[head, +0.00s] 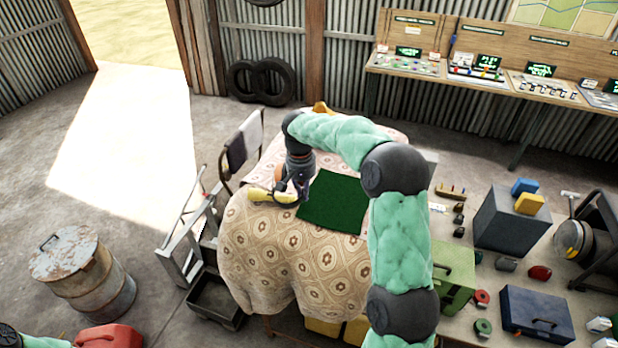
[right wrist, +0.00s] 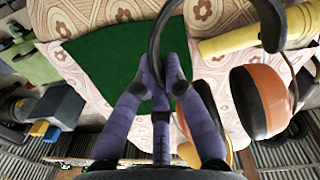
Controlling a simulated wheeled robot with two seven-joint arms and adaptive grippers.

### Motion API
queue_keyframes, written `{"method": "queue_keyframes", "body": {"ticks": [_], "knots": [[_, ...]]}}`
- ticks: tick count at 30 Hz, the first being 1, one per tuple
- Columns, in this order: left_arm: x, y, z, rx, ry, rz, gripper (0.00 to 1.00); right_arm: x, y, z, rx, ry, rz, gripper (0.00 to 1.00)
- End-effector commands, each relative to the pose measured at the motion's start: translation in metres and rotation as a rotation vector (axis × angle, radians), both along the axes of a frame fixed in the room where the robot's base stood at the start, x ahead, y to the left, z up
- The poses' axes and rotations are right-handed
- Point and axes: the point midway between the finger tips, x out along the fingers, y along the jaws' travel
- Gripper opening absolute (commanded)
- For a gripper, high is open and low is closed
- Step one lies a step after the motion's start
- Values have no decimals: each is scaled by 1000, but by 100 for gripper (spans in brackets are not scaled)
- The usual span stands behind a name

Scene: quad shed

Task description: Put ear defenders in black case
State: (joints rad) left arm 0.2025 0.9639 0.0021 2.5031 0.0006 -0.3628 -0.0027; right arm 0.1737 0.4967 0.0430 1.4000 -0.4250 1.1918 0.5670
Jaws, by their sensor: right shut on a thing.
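The ear defenders show in the right wrist view as an orange cup with a black cushion (right wrist: 262,100) and a black headband arching past the fingertips. In the head view an orange part of them (head: 279,173) shows beside the gripper, partly hidden. My right gripper (head: 293,190), also in the right wrist view (right wrist: 160,82), is shut on the headband over the patterned tablecloth, beside the dark green mat (head: 335,200). I cannot tell whether the cups touch the cloth. A dark grey box (head: 500,222), which may be the black case, stands on the right bench. My left gripper is out of view.
A yellow roll (right wrist: 228,42) lies close to the ear defenders. Blue and yellow blocks (head: 528,203) sit on the grey box. A green box (head: 455,270) and a blue toolbox (head: 535,315) crowd the bench. A chair (head: 243,150) and metal step frame (head: 185,235) stand left of the cloth.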

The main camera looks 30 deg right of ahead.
Motion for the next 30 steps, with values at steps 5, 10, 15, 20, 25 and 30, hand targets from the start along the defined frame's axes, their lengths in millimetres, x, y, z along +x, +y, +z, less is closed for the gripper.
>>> {"method": "queue_keyframes", "body": {"ticks": [5, 10, 15, 20, 25, 30], "knots": [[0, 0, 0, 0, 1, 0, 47, -30, 44, -33, 2, 7, 143, 0], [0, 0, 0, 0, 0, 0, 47, -59, 91, -69, 1, 4, 299, 0], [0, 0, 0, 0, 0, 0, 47, -80, 123, -94, 1, 4, 406, 0], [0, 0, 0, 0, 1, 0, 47, -95, 147, -112, 0, 2, 486, 0], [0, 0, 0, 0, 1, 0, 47, -108, 169, -129, 0, 2, 560, 0], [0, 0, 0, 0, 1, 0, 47, -112, 175, -133, 0, 0, 580, 0]]}}
